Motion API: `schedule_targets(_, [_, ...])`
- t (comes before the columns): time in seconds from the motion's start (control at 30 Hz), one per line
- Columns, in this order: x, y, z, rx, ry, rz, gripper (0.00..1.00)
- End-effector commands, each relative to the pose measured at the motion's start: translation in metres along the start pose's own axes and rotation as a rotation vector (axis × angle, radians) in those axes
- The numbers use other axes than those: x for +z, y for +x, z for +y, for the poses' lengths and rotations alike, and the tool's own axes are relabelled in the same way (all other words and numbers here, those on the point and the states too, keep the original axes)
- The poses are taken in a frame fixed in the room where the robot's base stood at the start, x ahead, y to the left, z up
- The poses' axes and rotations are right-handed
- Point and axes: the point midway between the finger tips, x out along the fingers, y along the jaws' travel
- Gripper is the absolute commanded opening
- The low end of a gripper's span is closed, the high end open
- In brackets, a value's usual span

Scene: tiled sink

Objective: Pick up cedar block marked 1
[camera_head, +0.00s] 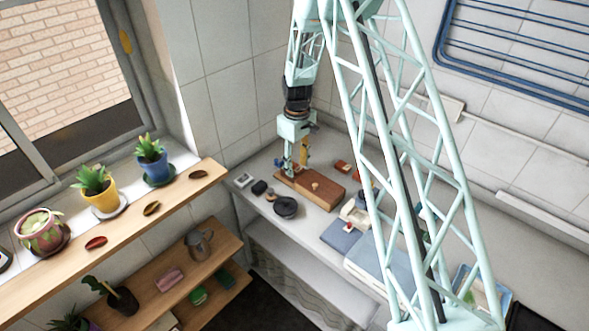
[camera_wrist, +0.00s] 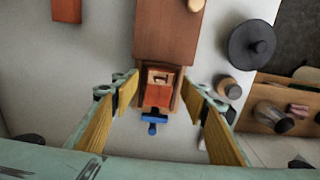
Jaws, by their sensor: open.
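The cedar block marked 1 (camera_wrist: 159,77) shows in the wrist view as a small reddish-brown block with a dark "1" on its pale face. It sits in a wooden frame at the near end of a brown wooden box (camera_wrist: 166,35), and a blue handle-like part (camera_wrist: 154,118) sticks out below it. My gripper (camera_wrist: 165,86) is open, its yellow-padded fingers apart on the left and right of the block, with no clear contact. In the head view my gripper (camera_head: 296,170) points down at the left end of the wooden box (camera_head: 325,190). The block is not clear there.
A round black lid-like object (camera_head: 286,208) lies in front of the box, with small dark items to its left. Red-orange blocks (camera_head: 342,165) lie behind the box. A blue-grey mat (camera_head: 340,235) is to the right. A wooden shelf (camera_head: 110,235) with potted plants is at left.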

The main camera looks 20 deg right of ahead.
Motion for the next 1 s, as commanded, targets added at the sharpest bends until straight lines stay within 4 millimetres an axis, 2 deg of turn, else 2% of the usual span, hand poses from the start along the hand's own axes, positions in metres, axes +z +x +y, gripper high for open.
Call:
schedule_targets(0.2, [0.0001,0.007,0.0001,0.0,0.0,0.0,0.41])
schedule_targets(0.73, [0.0002,0.0073,0.0001,0.0,0.0,0.0,0.41])
schedule_targets(1.0, [0.0002,0.0073,0.0001,0.0,0.0,0.0,0.16])
